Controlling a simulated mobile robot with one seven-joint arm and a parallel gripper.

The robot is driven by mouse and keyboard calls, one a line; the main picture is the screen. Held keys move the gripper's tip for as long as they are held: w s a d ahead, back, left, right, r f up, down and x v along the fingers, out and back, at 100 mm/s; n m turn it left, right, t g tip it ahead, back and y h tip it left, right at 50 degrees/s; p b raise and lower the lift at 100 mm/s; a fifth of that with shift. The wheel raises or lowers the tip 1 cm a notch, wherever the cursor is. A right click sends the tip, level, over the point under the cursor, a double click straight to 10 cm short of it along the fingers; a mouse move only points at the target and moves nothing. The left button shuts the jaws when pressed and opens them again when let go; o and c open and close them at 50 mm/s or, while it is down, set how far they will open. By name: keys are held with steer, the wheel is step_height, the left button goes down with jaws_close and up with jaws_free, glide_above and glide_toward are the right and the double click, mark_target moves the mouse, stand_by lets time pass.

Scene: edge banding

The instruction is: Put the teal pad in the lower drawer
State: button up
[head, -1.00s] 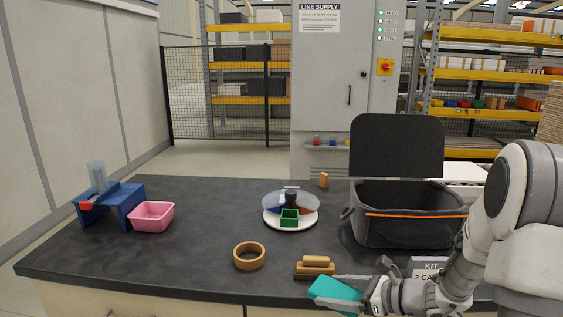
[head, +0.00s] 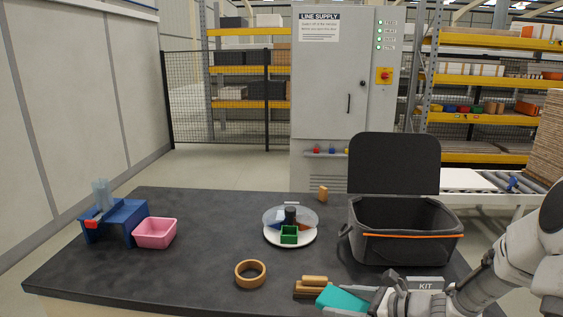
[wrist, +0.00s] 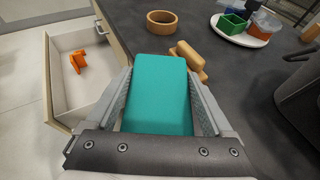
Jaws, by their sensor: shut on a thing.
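The teal pad (head: 342,298) is held between the two fingers of my gripper (head: 362,302), at the front edge of the worktop in the head view. In the wrist view the teal pad (wrist: 160,88) fills the space between the fingers of my gripper (wrist: 158,95), which is shut on it. An open drawer (wrist: 98,88) shows at the left of the wrist view, below the worktop and left of the pad. An orange piece (wrist: 78,62) lies inside it. I cannot tell whether this is the lower drawer. The head view does not show the drawer.
A wooden block with a handle (head: 312,285) lies beside the pad, and a wooden ring (head: 250,273) lies left of it. A round tray (head: 290,237), pink bin (head: 155,233), blue stand (head: 115,222) and open black crate (head: 405,248) stand farther back. The front-left worktop is clear.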

mark_target(342, 301)
steer(key=shift+a+r+p, duration=0.1)
steer(key=shift+r+p, duration=2.2)
steer(key=shift+p, duration=1)
steer(key=shift+a, duration=0.1)
steer(key=shift+w+a+r+m+t+h, duration=0.2)
steer(key=shift+a+r+m+t+h, duration=0.1)
steer(key=shift+m+t+h, duration=0.25)
steer(key=shift+w+a+m+t+h, duration=0.1)
steer(key=shift+m+t+h, duration=0.45)
steer(key=shift+m, duration=0.2)
steer(key=shift+f+m+t+h, duration=0.1)
steer(key=shift+m+t+h, duration=0.3)
steer(key=shift+m+h, duration=0.2)
steer(key=shift+s+d+f+m+t+h, duration=0.25)
steer(key=shift+s+d+m+t+h, duration=0.15)
steer(key=shift+d+m+h, duration=0.2)
